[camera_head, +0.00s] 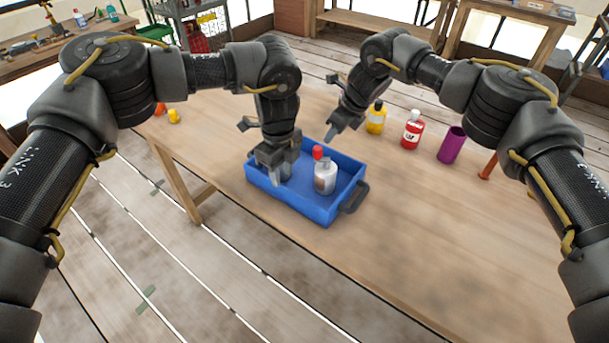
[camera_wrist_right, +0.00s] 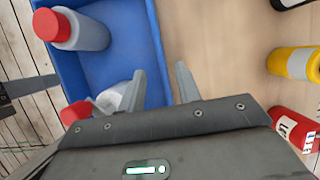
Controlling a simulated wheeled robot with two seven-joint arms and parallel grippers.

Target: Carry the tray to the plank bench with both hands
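The blue tray (camera_head: 298,205) stands on the wooden table near its front edge. A dark handle (camera_head: 353,197) shows at its right end. A white bottle with a red cap (camera_head: 325,177) stands inside. The right wrist view shows two red-capped bottles in the tray, a grey one (camera_wrist_right: 85,32) and one partly hidden (camera_wrist_right: 118,98). My left gripper (camera_head: 275,168) is down at the tray's left end; its fingers are too hidden to tell their grip. My right gripper (camera_head: 332,134) is open and empty above the tray's back edge; its parted fingers (camera_wrist_right: 163,85) show in the wrist view.
Behind the tray stand a yellow bottle (camera_head: 376,118), a red bottle (camera_head: 411,130) and a purple cup (camera_head: 451,145). The table's right front is clear. A low wooden bench (camera_head: 378,23) stands at the back. A cluttered workbench (camera_head: 60,55) is at the left.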

